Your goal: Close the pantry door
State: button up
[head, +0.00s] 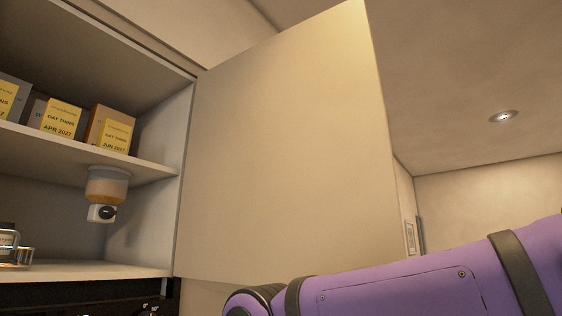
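The pantry door (285,150) is a plain, flat cream panel without a handle. It stands wide open, joined to the right side of the cabinet (160,172), whose inside is exposed at the left. My purple arm crosses the lower right, below and in front of the door's lower right part. My gripper is outside the picture, so its state and any contact with the door are hidden.
Yellow-labelled boxes (112,130) stand on the upper shelf. A white and tan dispenser (106,190) hangs beneath it. Open room lies right of the door, with a ceiling light (503,117).

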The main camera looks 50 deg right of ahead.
aim_at(290, 173)
jog(key=k+l+u, duration=0.2)
jog(key=l, duration=0.3)
jog(key=k+l+u, duration=0.25)
jog(key=l, duration=0.25)
jog(key=k+l+u, duration=0.2)
jog(key=l, duration=0.3)
jog(key=k+l+u, duration=0.25)
jog(key=k+l, duration=0.1)
jog(key=l, duration=0.25)
jog(key=k+l, duration=0.1)
jog(key=l, duration=0.25)
jog(key=k+l+u, duration=0.1)
jog(key=l, duration=0.25)
jog(key=k+l, duration=0.1)
jog(key=l, duration=0.2)
jog(key=k, duration=0.65)
jog(key=l+u, duration=0.2)
